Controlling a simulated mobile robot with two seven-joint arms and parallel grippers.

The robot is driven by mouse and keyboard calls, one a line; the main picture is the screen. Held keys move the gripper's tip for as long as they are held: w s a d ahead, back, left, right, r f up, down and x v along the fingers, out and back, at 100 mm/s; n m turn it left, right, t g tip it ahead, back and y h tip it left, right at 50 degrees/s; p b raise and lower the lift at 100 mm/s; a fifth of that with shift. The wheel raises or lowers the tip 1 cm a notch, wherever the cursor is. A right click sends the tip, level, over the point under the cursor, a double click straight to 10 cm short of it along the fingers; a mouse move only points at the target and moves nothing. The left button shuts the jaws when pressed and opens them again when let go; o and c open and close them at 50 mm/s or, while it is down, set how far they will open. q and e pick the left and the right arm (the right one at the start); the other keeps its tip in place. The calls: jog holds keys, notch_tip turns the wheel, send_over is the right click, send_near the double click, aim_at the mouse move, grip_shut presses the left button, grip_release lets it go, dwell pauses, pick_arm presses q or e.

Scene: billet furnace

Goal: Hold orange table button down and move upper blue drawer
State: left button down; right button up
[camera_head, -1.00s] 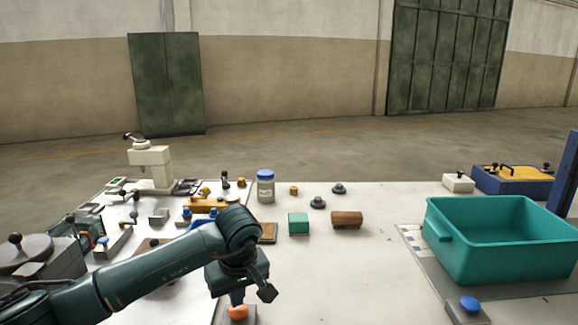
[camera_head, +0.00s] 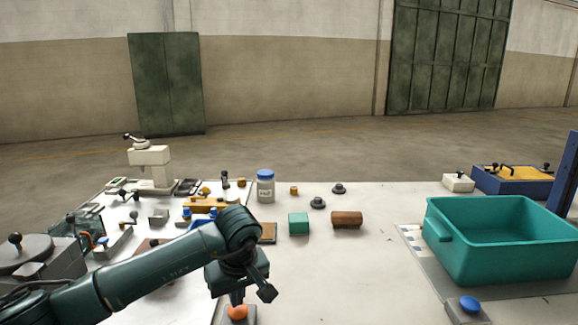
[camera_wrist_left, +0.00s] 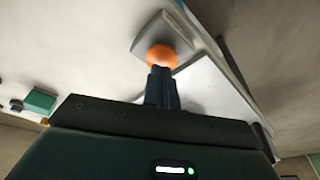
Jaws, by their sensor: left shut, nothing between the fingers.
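The orange button (camera_head: 237,312) is a round cap on a small grey base at the front edge of the table. My left gripper (camera_head: 237,298) points down at it. In the left wrist view, the shut, empty fingertips (camera_wrist_left: 160,72) meet the edge of the orange cap (camera_wrist_left: 161,56) and appear to touch it. I cannot tell how far the cap is pressed. A dark blue unit (camera_head: 486,184) with a yellow top and black handles stands at the back right. I cannot tell whether it contains the upper blue drawer. My right gripper is not in view.
A large teal bin (camera_head: 500,262) stands at the right, with a blue button (camera_head: 469,304) in front of it. The table's front centre is clear.

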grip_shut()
